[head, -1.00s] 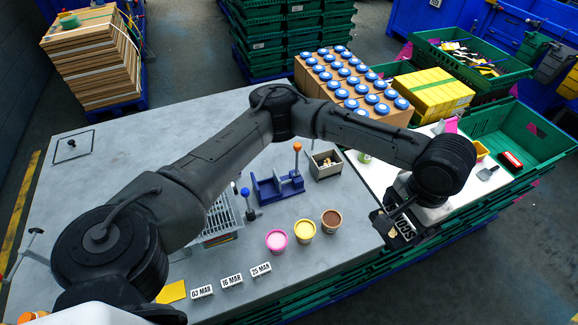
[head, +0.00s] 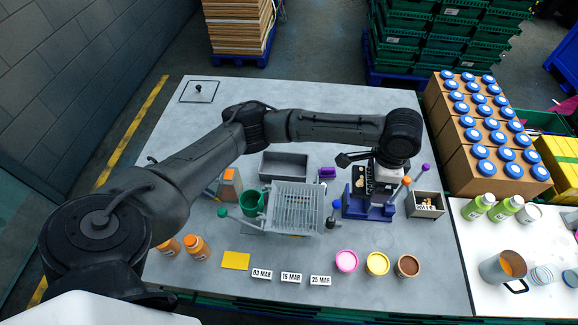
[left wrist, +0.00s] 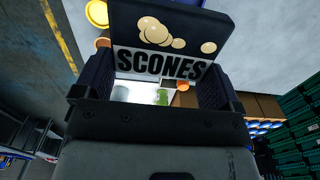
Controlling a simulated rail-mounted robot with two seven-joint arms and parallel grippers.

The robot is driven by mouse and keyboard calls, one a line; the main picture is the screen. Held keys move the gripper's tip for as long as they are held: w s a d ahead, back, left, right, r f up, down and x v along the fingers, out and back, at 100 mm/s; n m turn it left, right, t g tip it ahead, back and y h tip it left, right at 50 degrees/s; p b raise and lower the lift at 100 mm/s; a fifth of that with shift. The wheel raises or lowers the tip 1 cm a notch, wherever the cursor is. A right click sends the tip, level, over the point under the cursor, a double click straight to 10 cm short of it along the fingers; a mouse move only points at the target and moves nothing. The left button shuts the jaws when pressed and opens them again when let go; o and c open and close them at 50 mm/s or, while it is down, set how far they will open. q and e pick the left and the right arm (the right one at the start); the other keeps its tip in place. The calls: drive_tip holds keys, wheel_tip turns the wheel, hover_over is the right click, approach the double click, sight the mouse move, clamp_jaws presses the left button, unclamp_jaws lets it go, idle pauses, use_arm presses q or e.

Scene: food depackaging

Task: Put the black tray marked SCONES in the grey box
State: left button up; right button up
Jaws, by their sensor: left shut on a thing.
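My left gripper (head: 365,172) is shut on the black tray marked SCONES (head: 359,183), which it holds in the air above the blue stand at mid-table. In the left wrist view the tray (left wrist: 170,32) sits between the two fingers, with its bold lettering and pale round scones showing. The open grey box (head: 284,167) stands on the table left of the gripper, behind the grey rack, and looks empty. The tray is apart from it. My right gripper is not in view.
A grey wire rack (head: 295,208), a green mug (head: 251,203) and a blue stand (head: 368,210) stand in front of and beside the box. A small grey bin (head: 424,206) with bits in it is at right.

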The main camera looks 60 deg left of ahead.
use_arm(q)
drive_tip(key=s+a+f+m+p, duration=0.2)
drive_tip(key=a+f+m, duration=0.1)
drive_tip(key=a+f, duration=0.3)
drive_tip(key=s+a+f+m+p, duration=0.2)
drive_tip(key=a+f+m+p, duration=0.1)
drive_tip(key=a+f, duration=0.4)
drive_tip(key=s+a+f+m+p, duration=0.2)
drive_tip(key=a+f, duration=0.4)
drive_tip(key=a, duration=0.5)
drive_tip(key=shift+a+f+m, duration=0.25)
drive_tip(key=shift+a+m, duration=0.1)
drive_tip(key=shift+m, duration=0.05)
drive_tip(key=shift+f, duration=0.2)
drive_tip(key=shift+f, duration=0.35)
drive_tip(key=shift+f, duration=0.1)
